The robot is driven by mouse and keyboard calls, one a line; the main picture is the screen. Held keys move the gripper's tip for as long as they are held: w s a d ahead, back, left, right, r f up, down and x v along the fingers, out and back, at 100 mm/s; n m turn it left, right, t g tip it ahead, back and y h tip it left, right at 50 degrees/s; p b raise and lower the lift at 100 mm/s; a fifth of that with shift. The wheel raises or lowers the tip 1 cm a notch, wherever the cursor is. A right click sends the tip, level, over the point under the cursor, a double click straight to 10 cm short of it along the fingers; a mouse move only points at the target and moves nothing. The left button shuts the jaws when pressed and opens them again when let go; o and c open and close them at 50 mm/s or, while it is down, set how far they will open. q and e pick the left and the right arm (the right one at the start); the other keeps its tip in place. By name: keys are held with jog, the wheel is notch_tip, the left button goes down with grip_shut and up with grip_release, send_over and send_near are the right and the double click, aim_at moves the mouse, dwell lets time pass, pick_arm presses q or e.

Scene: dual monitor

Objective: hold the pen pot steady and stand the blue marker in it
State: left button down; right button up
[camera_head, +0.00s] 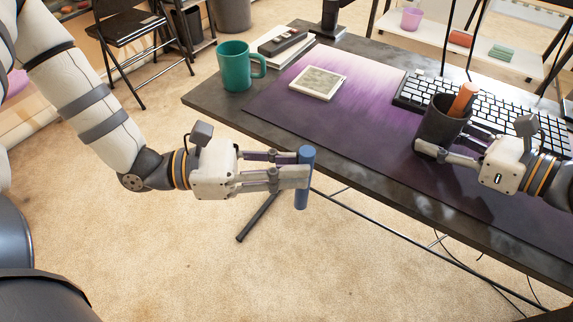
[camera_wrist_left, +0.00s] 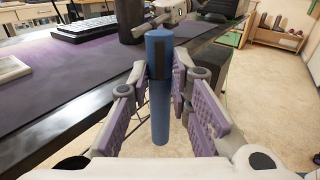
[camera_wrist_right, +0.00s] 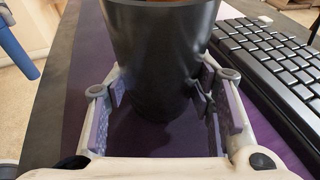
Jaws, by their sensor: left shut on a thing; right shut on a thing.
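The blue marker (camera_head: 304,190) is upright in my left gripper (camera_head: 290,178), which is shut on it in front of the desk's near edge, over the floor. The left wrist view shows the marker (camera_wrist_left: 160,110) between the two finger pads. The dark pen pot (camera_head: 436,125) stands upright on the desk mat at the right, with an orange item (camera_head: 463,98) sticking out of it. My right gripper (camera_head: 447,143) is shut on the pot's sides. In the right wrist view the pot (camera_wrist_right: 160,60) fills the space between the fingers, and its rim is cut off.
A keyboard (camera_head: 490,112) lies right behind the pot on the purple mat (camera_head: 345,125). A white square item (camera_head: 318,83) lies on the mat, and a teal mug (camera_head: 236,68) stands at the desk's left end. The mat between mug and pot is mostly clear.

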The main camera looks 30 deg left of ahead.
pick_arm(q)
jog(key=w+d+r+n+t+y, duration=0.1)
jog(key=w+d+r, duration=0.3)
jog(key=w+r, duration=0.3)
jog(key=w+d+r+n+t+y, duration=0.1)
jog(key=w+d+r+t, duration=0.15)
jog(key=w+r, duration=0.4)
jog(key=w+d+r, duration=0.6)
jog(key=d+r, duration=0.2)
notch_tip(320, 180, down, 12)
jog(key=shift+s+m+g, duration=0.25)
jog(key=shift+m+g, duration=0.05)
jog(key=shift+g, duration=0.05)
pick_arm(e)
jog(key=shift+f, duration=0.1)
